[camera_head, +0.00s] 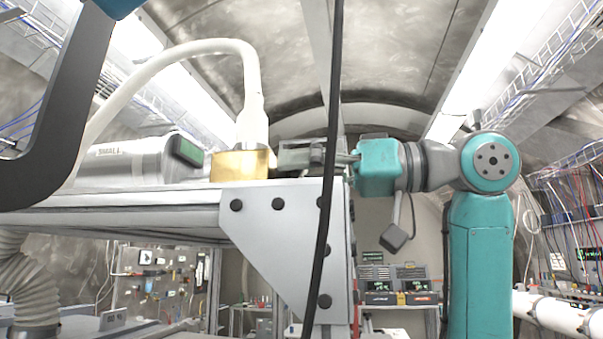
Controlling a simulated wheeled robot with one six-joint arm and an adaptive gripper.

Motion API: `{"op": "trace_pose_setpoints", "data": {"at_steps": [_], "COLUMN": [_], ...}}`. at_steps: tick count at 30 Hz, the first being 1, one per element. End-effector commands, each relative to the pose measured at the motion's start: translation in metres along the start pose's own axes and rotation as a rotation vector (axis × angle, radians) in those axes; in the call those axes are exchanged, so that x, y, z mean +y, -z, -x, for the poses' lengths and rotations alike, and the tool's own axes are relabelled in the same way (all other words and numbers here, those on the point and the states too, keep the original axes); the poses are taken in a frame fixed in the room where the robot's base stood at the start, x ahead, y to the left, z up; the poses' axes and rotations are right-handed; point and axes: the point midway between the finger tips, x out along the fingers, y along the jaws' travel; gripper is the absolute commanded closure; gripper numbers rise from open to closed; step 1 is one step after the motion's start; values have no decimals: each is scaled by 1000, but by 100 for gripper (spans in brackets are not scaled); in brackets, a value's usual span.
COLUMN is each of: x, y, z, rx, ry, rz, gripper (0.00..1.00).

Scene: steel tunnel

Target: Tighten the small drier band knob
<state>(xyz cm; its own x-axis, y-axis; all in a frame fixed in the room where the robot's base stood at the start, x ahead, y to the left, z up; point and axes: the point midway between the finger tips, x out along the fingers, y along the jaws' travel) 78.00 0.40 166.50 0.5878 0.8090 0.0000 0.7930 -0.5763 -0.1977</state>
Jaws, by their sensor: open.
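The small drier is a grey cylinder (125,162) marked "SMALL" with a dark green end piece, lying on a raised metal frame at left. A brass-coloured band (238,165) sits to its right, below a white hose fitting. My gripper (292,158) reaches in from the right, just right of the band at about the same height. It is open. I cannot make out the knob; it may be among the dark parts between band and gripper. Whether the fingers touch anything is not clear.
The frame's bolted corner plate (282,235) stands directly below my gripper. A white hose (205,45) arches over the drier. A black cable (327,190) hangs across the view in front. Equipment racks (395,290) stand further back.

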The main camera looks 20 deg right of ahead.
Motion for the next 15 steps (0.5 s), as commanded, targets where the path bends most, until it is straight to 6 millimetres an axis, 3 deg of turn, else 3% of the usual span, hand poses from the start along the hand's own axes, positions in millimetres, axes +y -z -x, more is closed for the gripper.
{"op": "trace_pose_setpoints", "data": {"at_steps": [7,15], "x": [1,1], "y": [0,0], "z": [17,64], "rx": [1,1], "ry": [-4,-5], "rz": [0,0], "gripper": [35,35]}}
